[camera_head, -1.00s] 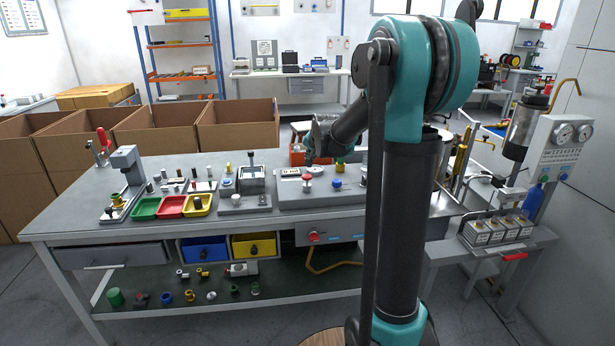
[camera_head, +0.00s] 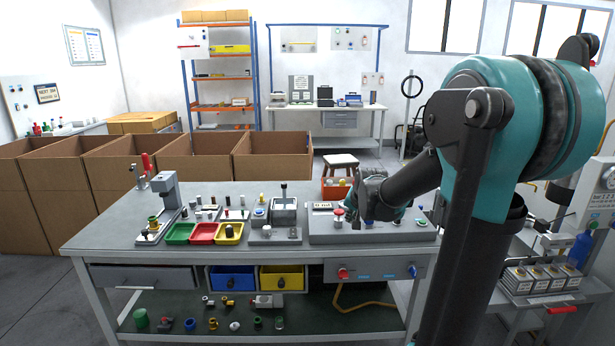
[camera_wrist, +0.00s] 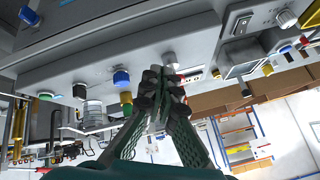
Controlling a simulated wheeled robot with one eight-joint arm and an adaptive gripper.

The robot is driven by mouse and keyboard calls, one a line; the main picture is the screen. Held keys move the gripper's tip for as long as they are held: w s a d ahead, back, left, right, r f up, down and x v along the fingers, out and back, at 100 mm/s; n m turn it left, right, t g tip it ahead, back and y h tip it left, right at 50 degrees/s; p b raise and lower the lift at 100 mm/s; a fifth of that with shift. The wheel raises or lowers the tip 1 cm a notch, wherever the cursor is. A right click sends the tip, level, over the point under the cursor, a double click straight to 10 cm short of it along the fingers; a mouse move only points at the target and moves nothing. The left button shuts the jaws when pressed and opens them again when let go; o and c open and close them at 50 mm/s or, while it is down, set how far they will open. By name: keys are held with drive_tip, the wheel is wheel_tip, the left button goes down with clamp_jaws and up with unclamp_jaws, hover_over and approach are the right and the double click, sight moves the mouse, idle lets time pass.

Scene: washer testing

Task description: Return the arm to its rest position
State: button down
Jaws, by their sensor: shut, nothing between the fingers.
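My gripper (camera_head: 357,221) hangs by the grey control panel (camera_head: 318,228) on the workbench, just right of a red knob (camera_head: 338,212) in the head view. Its textured fingers are together and empty, as the wrist view (camera_wrist: 162,76) also shows. The wrist view is upside down; a blue knob (camera_wrist: 121,78) and a yellow fitting (camera_wrist: 126,98) show left of the fingers. Whether the fingertips touch the panel is unclear. My teal and black arm reaches in from the right, bent at a high elbow.
Green (camera_head: 179,233), red (camera_head: 203,233) and yellow (camera_head: 229,233) trays and small test fixtures stand left of the panel. Open cardboard boxes (camera_head: 272,155) line the far side of the bench. A gauge stand (camera_head: 597,205) is at the right.

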drive_tip(key=s+f+n+g, duration=0.1)
drive_tip(key=s+f, duration=0.3)
drive_tip(key=s, duration=0.5)
drive_tip(key=s+d+f+n+g, duration=0.1)
drive_tip(key=s+f, duration=0.3)
drive_tip(key=s, duration=0.6)
drive_tip(key=s+d+f+n+g, duration=0.1)
drive_tip(key=s+f+n, duration=0.2)
drive_tip(key=s, duration=0.6)
drive_tip(key=shift+s+f+h, duration=0.2)
drive_tip(key=shift+f+h, duration=0.1)
drive_tip(key=shift+f, duration=0.45)
drive_tip(key=c, duration=2.3)
unclamp_jaws()
